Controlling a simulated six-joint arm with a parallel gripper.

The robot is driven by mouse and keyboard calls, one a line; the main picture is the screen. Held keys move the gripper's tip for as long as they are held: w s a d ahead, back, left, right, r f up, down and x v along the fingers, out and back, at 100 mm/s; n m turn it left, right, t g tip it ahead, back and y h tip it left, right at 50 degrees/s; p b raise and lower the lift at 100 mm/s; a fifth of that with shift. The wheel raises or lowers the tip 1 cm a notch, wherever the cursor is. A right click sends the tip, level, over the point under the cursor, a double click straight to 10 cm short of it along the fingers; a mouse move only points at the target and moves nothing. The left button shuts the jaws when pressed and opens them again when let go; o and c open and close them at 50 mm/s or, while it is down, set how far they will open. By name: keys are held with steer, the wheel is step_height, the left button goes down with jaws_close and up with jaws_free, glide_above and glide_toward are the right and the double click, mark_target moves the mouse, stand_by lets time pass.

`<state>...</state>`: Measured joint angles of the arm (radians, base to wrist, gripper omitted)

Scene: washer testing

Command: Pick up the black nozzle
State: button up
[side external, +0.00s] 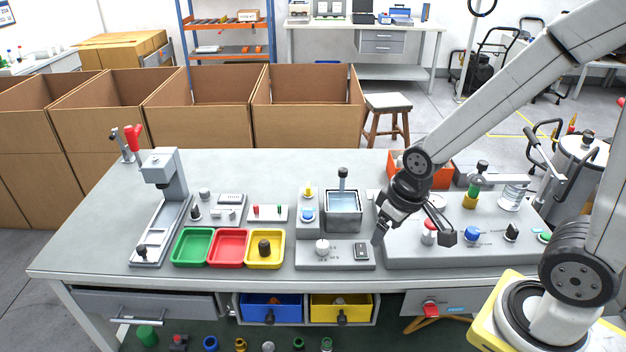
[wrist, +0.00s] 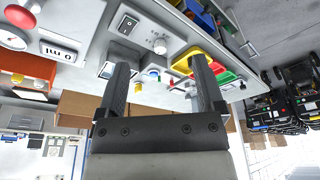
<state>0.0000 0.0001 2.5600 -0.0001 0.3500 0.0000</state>
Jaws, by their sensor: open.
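A black knob-like piece (side external: 264,246), which looks like the black nozzle, stands in the yellow tray (side external: 252,263) at the right end of a row of three trays. My gripper (side external: 412,236) is open and empty. It hangs above the right part of the bench, well to the right of the yellow tray and apart from it. In the wrist view, both fingers of my gripper (wrist: 160,66) stand apart, with the yellow tray (wrist: 182,66) behind the right finger. I cannot make out the black piece in that view.
A red tray (side external: 228,248) and a green tray (side external: 192,247) sit left of the yellow one. A grey switch panel (side external: 335,263) and a water tank (side external: 343,222) stand between the trays and my gripper. A grey press stand (side external: 165,205) rises at the left.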

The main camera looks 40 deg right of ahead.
steer(key=n+t+h, duration=0.7)
steer(key=n+t, duration=0.2)
steer(key=n, duration=2.1)
glide_toward(265, 248)
steer(key=shift+x, duration=4.85)
